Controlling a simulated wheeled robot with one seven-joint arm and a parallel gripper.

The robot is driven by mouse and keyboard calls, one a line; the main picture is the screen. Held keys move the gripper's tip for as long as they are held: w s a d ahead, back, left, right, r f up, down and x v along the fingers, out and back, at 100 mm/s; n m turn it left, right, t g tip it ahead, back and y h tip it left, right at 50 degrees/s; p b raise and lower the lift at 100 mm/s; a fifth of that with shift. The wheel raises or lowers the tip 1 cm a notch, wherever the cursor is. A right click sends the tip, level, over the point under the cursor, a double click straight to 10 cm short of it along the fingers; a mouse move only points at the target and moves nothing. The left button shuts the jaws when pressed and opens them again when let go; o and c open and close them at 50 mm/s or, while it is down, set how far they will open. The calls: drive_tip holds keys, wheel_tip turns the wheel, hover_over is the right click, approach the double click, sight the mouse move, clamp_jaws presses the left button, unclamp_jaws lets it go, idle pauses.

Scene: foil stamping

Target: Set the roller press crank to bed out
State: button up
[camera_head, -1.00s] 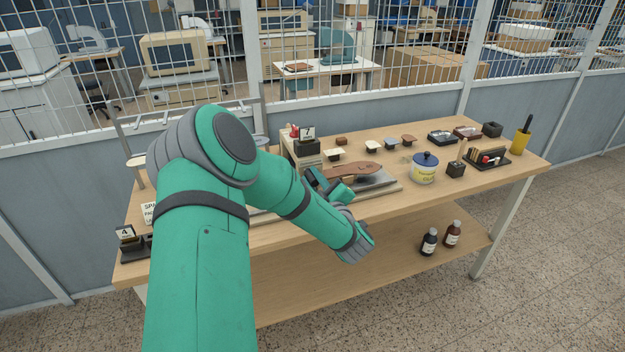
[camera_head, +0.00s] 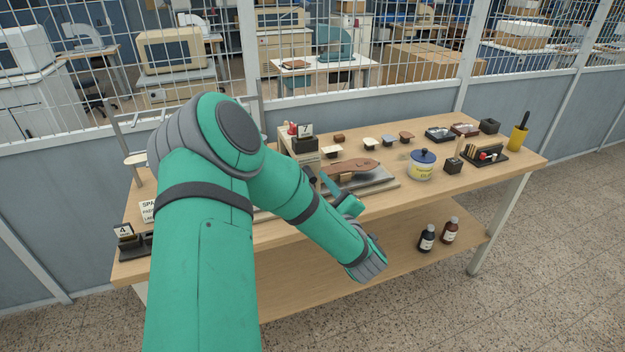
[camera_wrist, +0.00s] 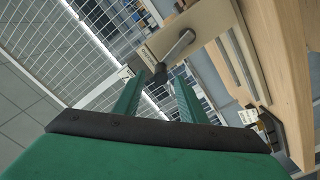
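The roller press (camera_head: 286,143) stands on the bench, partly hidden behind my arm. A brown leather piece (camera_head: 352,167) lies over its grey bed (camera_head: 378,180). In the wrist view the press's beige side panel (camera_wrist: 208,22) carries the crank, a grey metal arm (camera_wrist: 180,46) with a dark knob (camera_wrist: 157,78) at its end. My gripper (camera_wrist: 160,84) is open, with its two green fingers on either side of the knob in the picture. I cannot tell whether they touch it. In the head view the crank is hidden and my gripper (camera_head: 340,192) is seen only in part.
A yellow-and-white pot with a blue lid (camera_head: 422,166), several stamps (camera_head: 388,141) and a tool rack (camera_head: 484,153) stand to the right. Two bottles (camera_head: 438,235) are on the lower shelf. A wire-mesh partition (camera_head: 400,60) runs behind the bench.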

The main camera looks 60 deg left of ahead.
drive_tip(key=shift+v, duration=2.4)
drive_tip(key=shift+w, duration=0.2)
